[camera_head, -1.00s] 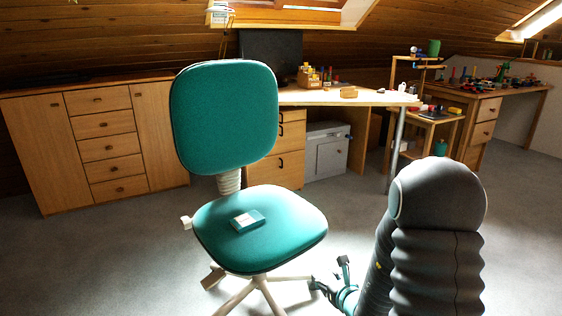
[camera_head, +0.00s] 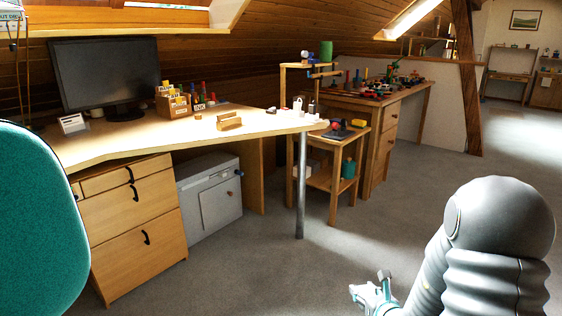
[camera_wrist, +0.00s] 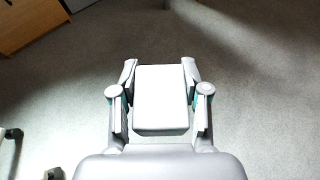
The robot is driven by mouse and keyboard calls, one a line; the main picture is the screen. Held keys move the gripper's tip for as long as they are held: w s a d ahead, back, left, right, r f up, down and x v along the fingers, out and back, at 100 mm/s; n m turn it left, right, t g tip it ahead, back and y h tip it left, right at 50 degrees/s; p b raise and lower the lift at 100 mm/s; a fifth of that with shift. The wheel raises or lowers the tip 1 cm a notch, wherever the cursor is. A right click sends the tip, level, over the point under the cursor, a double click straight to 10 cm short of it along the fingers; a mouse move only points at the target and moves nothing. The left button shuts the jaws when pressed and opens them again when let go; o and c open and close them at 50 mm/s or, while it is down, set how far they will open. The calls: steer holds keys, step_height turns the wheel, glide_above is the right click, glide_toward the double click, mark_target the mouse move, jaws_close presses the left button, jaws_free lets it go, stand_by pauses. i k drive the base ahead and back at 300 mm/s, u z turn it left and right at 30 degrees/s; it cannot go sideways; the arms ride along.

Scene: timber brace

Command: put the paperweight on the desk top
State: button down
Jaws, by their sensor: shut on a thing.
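My gripper (camera_wrist: 160,95) is shut on a plain pale block, which I take to be the paperweight (camera_wrist: 160,98). The block sits between the two fingers, above the grey floor. In the head view my gripper (camera_head: 374,291) is low at the bottom right, well below the desk top and apart from it; the block is not clear there. The desk top (camera_head: 160,138) is pale wood and runs from the left to a rounded right end on a grey metal leg.
The desk holds a monitor (camera_head: 107,75), a wooden organiser (camera_head: 174,103), a small wooden piece (camera_head: 229,121) and small items near its right end. The front middle is bare. A teal chair back (camera_head: 40,225) stands at left. A low side table (camera_head: 335,150) stands beyond the leg.

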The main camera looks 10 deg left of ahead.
mark_target(117, 142)
steer(key=u, duration=0.2)
steer(key=i, duration=1.45)
steer(key=u, duration=1.45)
steer(key=i, duration=0.85)
steer(key=u, duration=0.75)
